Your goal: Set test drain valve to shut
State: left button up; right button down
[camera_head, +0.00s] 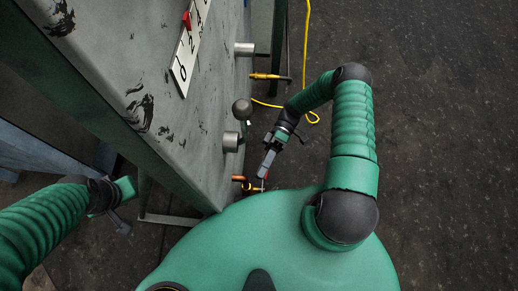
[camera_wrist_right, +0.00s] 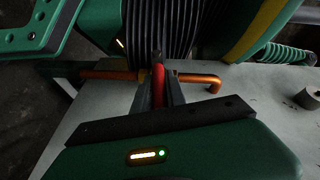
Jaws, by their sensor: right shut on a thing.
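The test drain valve is a copper-orange pipe fitting (camera_wrist_right: 200,78) low at the near end of the grey cabinet's side; it also shows in the head view (camera_head: 238,178). Its red handle (camera_wrist_right: 158,84) stands between the fingers in the right wrist view. My right gripper (camera_head: 264,172) is shut on this handle. The fingers (camera_wrist_right: 158,95) hide part of the handle and the valve body. My left gripper (camera_head: 121,224) is at the lower left, away from the valve; its finger gap is unclear.
Another orange pipe (camera_head: 268,76) and a yellow cable (camera_head: 308,40) lie farther off. Dark floor (camera_head: 450,150) is clear at right.

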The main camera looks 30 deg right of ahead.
jog(key=shift+w+d+f+m+g+y+b, duration=0.15)
jog(key=shift+f+m+g+y+b, duration=0.25)
jog(key=shift+y+b, duration=0.65)
jog(key=shift+h, duration=0.25)
jog(key=shift+f, duration=0.1)
jog(key=c, duration=1.4)
grip_release()
jog(key=b+v, duration=1)
jog(key=v, duration=0.2)
jog(key=shift+b, duration=0.4)
